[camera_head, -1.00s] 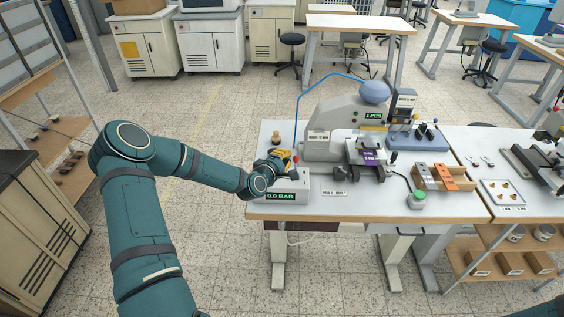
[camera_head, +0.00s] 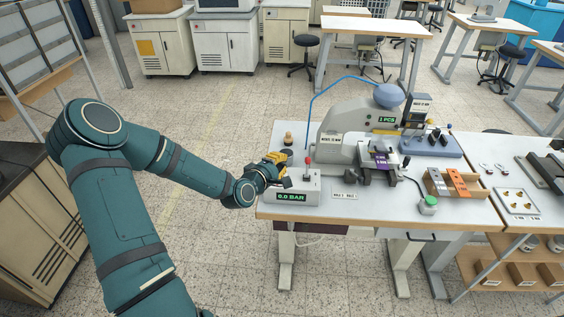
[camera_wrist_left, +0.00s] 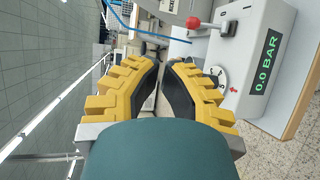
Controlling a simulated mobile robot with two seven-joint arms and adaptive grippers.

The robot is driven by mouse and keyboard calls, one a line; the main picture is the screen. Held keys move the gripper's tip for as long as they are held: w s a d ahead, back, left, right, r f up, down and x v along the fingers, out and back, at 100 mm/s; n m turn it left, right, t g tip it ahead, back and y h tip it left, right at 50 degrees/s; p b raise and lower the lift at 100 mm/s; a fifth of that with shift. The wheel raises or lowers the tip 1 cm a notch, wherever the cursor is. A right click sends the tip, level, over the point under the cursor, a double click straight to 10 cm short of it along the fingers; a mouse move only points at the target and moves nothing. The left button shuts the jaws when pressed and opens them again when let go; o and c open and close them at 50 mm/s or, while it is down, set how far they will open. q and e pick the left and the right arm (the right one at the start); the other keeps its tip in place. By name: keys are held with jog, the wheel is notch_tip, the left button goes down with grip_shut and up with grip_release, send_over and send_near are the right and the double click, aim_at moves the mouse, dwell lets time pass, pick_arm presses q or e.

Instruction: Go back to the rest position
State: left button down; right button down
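My left gripper (camera_head: 284,168) is at the left edge of the workbench, beside the pressure box (camera_head: 296,192) and left of its red-knobbed lever (camera_head: 308,160). In the left wrist view its yellow fingers (camera_wrist_left: 163,68) stand apart with a narrow gap and nothing visible between them. There the box (camera_wrist_left: 240,55) with its "0.0 BAR" display is at the right, and the red knob (camera_wrist_left: 193,23) is clear of the fingers. The grey stamping machine (camera_head: 340,146) stands behind the box, with a purple piece (camera_head: 381,160) on its bed. My right gripper is not in view.
A wooden-handled stamp (camera_head: 288,139) stands near the table's back left corner. A green button (camera_head: 428,205) and a wooden tray (camera_head: 474,188) with grey and orange pieces are at the right. A blue hose (camera_head: 330,83) arches over the machine. Floor left of the table is clear.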

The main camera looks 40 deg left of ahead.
pick_arm(q)
jog(key=s+d+f+m+g+h+b, duration=0.1)
jog(key=s+d+f+m+g+h, duration=0.2)
jog(key=d+f, duration=0.5)
jog(key=d+f+m+g+h+b, duration=0.1)
jog(key=d+f+m+g+b, duration=0.3)
jog(key=d, duration=0.6)
jog(key=s+d+f+m+g, duration=0.3)
jog(key=s+d+f+m, duration=0.2)
jog(key=s, duration=0.3)
jog(key=s+d+f+m+g+b, duration=0.1)
jog(key=s+d+f+m+g, duration=0.2)
jog(key=s+d+f+m, duration=0.3)
jog(key=shift+s+d+f+g+h, duration=0.3)
jog(key=shift+s+f+h, duration=0.1)
jog(key=shift+s+f, duration=0.5)
jog(key=shift+a+r, duration=0.1)
